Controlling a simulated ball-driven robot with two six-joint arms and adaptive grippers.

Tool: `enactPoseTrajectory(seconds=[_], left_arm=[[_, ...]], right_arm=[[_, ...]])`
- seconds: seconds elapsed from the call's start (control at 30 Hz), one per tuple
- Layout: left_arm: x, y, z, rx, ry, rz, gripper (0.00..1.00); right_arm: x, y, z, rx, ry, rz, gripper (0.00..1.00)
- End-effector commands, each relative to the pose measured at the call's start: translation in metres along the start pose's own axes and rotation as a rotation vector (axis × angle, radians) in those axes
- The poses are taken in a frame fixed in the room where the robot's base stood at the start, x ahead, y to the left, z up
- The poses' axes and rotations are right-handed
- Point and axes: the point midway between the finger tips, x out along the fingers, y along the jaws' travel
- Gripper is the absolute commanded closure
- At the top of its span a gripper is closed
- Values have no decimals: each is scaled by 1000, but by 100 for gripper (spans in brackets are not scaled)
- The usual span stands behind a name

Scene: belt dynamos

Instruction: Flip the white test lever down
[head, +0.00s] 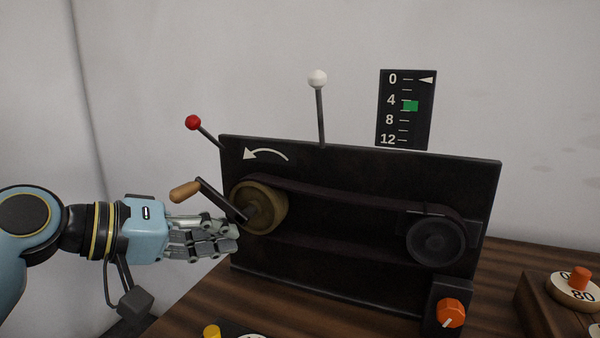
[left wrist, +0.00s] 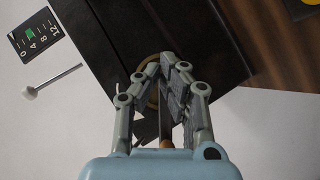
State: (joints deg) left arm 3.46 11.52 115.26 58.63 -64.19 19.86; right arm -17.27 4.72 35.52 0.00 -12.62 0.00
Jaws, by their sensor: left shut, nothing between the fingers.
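The white test lever (head: 318,79) stands upright above the top edge of the black panel (head: 360,165), its white knob at the top of a dark rod. It also shows in the left wrist view (left wrist: 30,92), at the left. My left gripper (head: 236,238) is shut and empty in front of the panel's left part, by the wooden pulley (head: 262,207) and its crank with a wooden handle (head: 185,192). The gripper is below and left of the white lever, well apart from it. In the left wrist view the fingertips (left wrist: 170,58) overlap the pulley. My right gripper is not in view.
A red-knobbed lever (head: 193,122) leans left at the panel's upper left corner. A scale plate (head: 405,110) with a green marker near 4 stands behind the panel. An orange knob (head: 450,312) sits at lower right. The space around the white knob is clear.

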Motion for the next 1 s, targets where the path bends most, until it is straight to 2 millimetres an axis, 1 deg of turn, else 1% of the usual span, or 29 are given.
enactPoseTrajectory(seconds=[0.03,0.1,0.2,0.3,0.4,0.47,0.77,0.87,1.0], left_arm=[[1,30,-30,-44,24,100,100],[-2,67,-62,-120,43,234,100],[-11,110,-98,-209,51,387,100],[-21,138,-122,-271,49,489,100],[-27,152,-134,-305,45,543,100],[-29,156,-138,-315,45,558,100],[-29,157,-138,-318,43,563,100],[-27,159,-139,-319,43,563,100],[-14,170,-141,-320,43,566,100]], right_arm=[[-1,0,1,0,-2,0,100],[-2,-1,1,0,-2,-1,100],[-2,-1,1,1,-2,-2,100],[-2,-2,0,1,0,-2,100],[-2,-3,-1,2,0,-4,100],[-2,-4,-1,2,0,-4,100],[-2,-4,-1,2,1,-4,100],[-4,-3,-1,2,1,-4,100],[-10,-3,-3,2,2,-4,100]])
